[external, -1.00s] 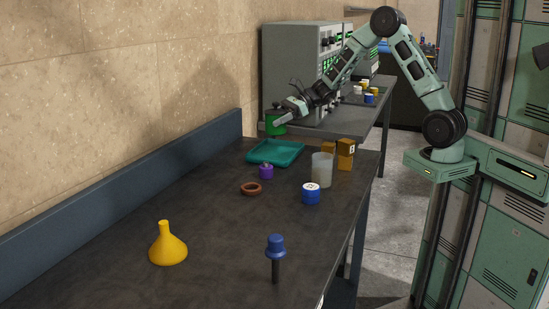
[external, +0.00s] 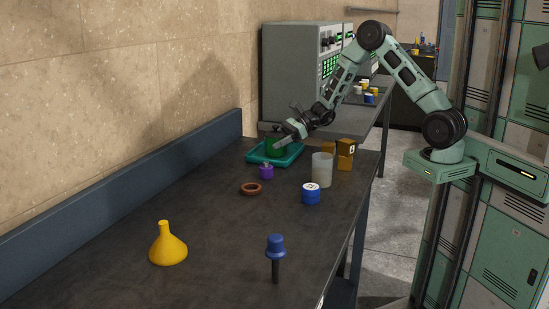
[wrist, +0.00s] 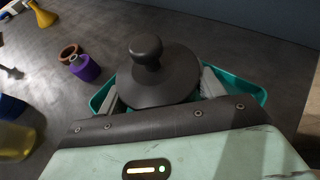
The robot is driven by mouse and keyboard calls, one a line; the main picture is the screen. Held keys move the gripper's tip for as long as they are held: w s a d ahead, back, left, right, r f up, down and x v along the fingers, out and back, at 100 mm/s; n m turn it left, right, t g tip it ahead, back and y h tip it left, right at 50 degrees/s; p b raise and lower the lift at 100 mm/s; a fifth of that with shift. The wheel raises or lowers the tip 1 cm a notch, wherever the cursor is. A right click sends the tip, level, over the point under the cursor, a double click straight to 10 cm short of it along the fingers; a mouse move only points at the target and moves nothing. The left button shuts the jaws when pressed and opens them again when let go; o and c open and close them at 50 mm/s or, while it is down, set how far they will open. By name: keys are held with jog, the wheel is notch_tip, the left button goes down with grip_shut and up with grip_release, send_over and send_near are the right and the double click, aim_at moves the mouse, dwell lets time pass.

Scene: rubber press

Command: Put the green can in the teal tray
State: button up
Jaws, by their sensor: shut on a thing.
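The green can (external: 274,146) is in my gripper (external: 279,143) at the far end of the bench, within the outline of the teal tray (external: 258,159). I cannot tell whether its base touches the tray floor. In the wrist view, a dark round top with a knob (wrist: 148,70) is between the two fingers of my gripper (wrist: 162,92); the can's green side is hidden there. The tray's rim (wrist: 252,90) shows on both sides of this top.
A purple knobbed piece (external: 266,172) and a brown ring (external: 250,189) are nearer than the tray. A translucent cup (external: 322,170), wooden blocks (external: 345,157) and a blue-and-white cylinder (external: 311,194) stand to the right. A yellow funnel (external: 167,246) is at the front left.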

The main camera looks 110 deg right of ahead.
jog(key=o, duration=1.1)
jog(key=shift+s+r+p, duration=0.1)
jog(key=shift+r+p, duration=0.15)
jog(key=shift+p, duration=0.05)
jog(key=b+v, duration=0.1)
jog(key=v, duration=1)
jog(key=shift+s+r, duration=0.15)
jog(key=shift+s, duration=0.2)
